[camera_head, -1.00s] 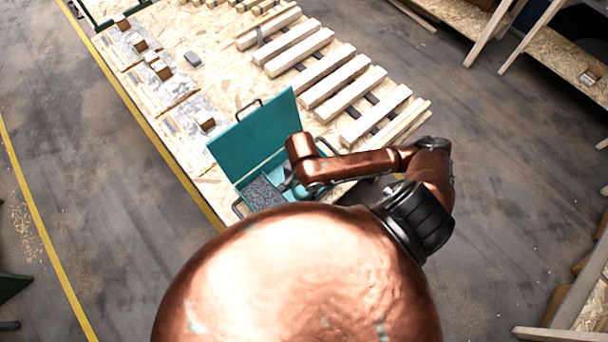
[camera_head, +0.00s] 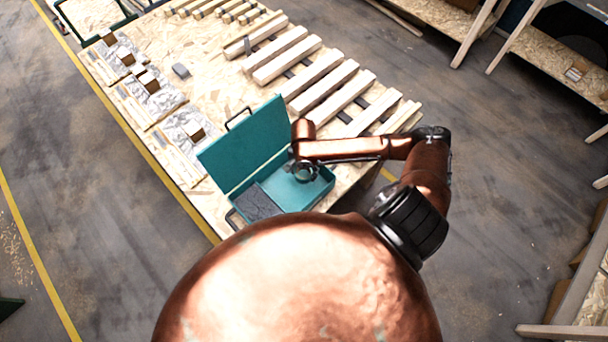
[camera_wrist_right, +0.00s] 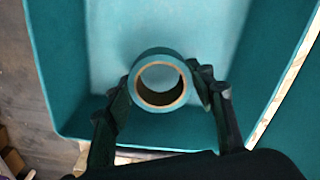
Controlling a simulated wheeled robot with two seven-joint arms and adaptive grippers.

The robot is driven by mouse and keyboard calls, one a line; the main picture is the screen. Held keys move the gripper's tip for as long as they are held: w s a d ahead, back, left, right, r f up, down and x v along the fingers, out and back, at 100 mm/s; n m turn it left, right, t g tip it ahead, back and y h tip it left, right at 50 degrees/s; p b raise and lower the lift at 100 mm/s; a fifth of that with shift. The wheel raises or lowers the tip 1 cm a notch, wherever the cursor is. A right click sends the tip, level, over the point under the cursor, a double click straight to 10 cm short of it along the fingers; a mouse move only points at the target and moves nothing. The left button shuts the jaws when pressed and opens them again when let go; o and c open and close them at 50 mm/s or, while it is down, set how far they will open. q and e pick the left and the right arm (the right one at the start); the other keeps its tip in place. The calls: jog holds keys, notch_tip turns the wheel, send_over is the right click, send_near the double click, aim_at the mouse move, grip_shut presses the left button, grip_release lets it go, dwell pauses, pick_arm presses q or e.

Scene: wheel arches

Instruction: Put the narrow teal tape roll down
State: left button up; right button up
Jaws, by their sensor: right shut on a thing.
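The narrow teal tape roll (camera_wrist_right: 160,54) is between the two fingers of my right gripper (camera_wrist_right: 164,92) in the right wrist view. Its round hole faces the camera, with a tan core around it. The right gripper is shut on the roll, one finger at each side. Behind the roll is the pale teal inside of a case. In the head view my right gripper (camera_head: 304,171) is over the open teal case (camera_head: 297,197), near the lid's right end. Whether the roll touches the case floor cannot be told. My left gripper is not in view.
The case's raised lid (camera_head: 243,146) stands left of the gripper. A dark grey insert (camera_head: 257,203) fills the case's left part. Wooden slats (camera_head: 321,80) lie behind on the wooden table (camera_head: 215,95). Small brown blocks (camera_head: 149,82) sit at the left.

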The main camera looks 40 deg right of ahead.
jog(key=shift+f, duration=1.3)
jog(key=shift+f, duration=0.1)
jog(key=o, duration=1.1)
notch_tip(320, 180, up, 12)
jog(key=shift+a+r+p, duration=0.1)
jog(key=shift+r+p, duration=0.05)
jog(key=shift+p, duration=0.35)
